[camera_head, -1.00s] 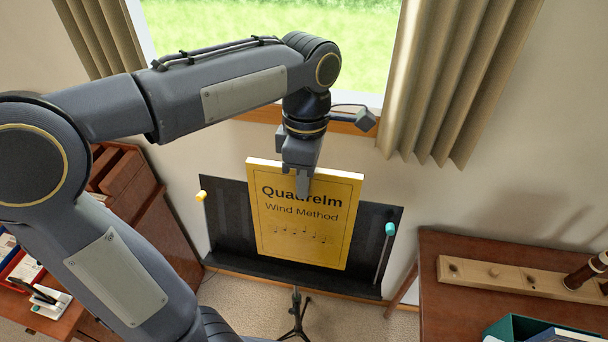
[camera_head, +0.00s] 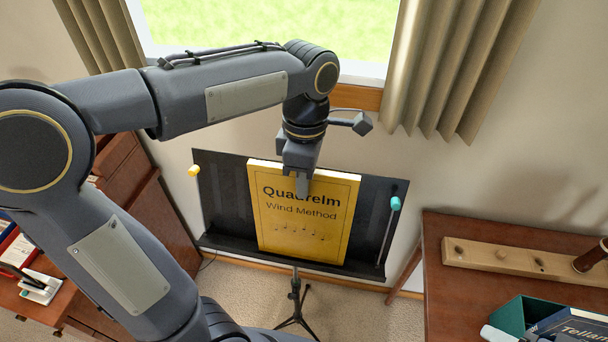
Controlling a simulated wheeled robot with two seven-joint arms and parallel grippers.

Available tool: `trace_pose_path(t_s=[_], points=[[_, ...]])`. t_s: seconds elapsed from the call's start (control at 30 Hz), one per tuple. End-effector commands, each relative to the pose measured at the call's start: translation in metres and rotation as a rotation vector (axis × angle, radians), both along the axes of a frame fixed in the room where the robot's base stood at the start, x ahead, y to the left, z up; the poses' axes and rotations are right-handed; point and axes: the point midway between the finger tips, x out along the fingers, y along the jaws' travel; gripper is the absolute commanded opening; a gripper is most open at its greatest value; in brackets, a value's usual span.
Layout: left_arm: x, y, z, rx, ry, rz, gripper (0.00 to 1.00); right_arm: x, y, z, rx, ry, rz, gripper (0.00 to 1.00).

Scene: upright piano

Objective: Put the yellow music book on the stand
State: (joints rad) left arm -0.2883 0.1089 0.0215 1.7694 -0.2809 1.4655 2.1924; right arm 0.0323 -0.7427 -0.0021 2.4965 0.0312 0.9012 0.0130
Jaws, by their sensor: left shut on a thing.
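The yellow music book (camera_head: 305,225), titled "Quadrelm Wind Method", is upright in front of the black music stand (camera_head: 225,205). Its cover faces me and its lower edge is at the stand's bottom ledge; I cannot tell if it rests there. My left gripper (camera_head: 302,188) comes from above and is shut on the book's top edge, with one finger over the front cover. The stand has a yellow-tipped arm (camera_head: 194,171) at its left and a teal-tipped arm (camera_head: 394,204) at its right, both clear of the book. My right gripper is not in view.
A wooden table at the right (camera_head: 437,310) holds a wooden peg rack (camera_head: 500,258) and a green box (camera_head: 512,316) with books. A brown cabinet (camera_head: 130,190) stands at the left. The stand's tripod (camera_head: 297,305) is on the carpet. A curtain (camera_head: 450,70) hangs behind.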

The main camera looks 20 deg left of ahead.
Motion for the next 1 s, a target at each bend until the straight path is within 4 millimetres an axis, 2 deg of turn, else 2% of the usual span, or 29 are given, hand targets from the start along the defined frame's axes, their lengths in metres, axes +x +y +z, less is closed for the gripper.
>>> trace_pose_path(t_s=[1.0], points=[[0.0002, 0.0000, -0.0080, 0.000, 0.000, 0.000, 0.00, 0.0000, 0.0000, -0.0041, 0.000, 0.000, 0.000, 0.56]])
